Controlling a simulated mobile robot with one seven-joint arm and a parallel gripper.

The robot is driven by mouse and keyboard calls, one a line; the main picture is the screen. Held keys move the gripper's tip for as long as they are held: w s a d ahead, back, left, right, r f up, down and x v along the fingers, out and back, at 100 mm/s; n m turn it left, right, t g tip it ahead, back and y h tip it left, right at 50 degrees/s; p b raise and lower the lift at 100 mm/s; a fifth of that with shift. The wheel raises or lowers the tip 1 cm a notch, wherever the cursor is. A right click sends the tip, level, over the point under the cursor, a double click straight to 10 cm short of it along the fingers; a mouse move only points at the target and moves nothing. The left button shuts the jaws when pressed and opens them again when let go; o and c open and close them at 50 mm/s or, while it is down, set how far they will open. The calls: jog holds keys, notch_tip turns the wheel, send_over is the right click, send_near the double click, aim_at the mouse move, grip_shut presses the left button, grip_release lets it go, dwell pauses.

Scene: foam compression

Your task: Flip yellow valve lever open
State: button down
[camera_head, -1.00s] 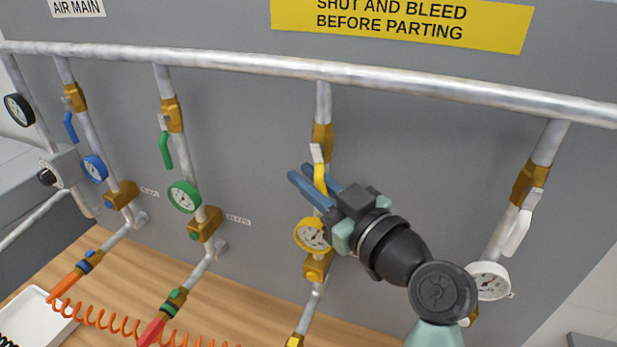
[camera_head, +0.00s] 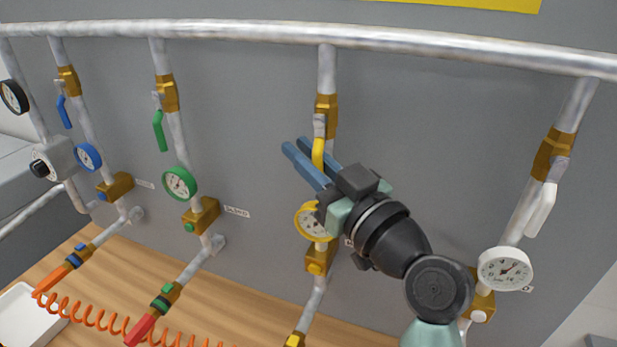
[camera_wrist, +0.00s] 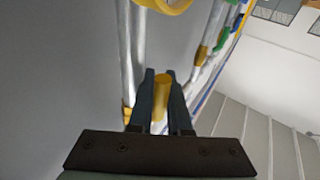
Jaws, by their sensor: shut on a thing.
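In the wrist view the yellow lever (camera_wrist: 162,97) shows between the two dark fingers (camera_wrist: 161,104). A yellow-rimmed gauge (camera_head: 311,222) sits below, partly hidden by my gripper.
A blue lever (camera_head: 64,112) and a green lever (camera_head: 160,131) hang on pipes to the left. A white lever (camera_head: 541,209) hangs to the right, above a white gauge (camera_head: 505,268). A horizontal pipe (camera_head: 230,31) runs above. An orange coiled hose (camera_head: 120,325) lies on the wooden bench (camera_head: 265,288).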

jog(key=shift+a+r+t+b, duration=0.15)
jog(key=shift+t+b, duration=0.15)
jog(key=shift+b, duration=0.3)
jog(key=shift+m, duration=0.3)
jog(key=c, duration=0.8)
grip_release()
jog(key=shift+c, duration=0.2)
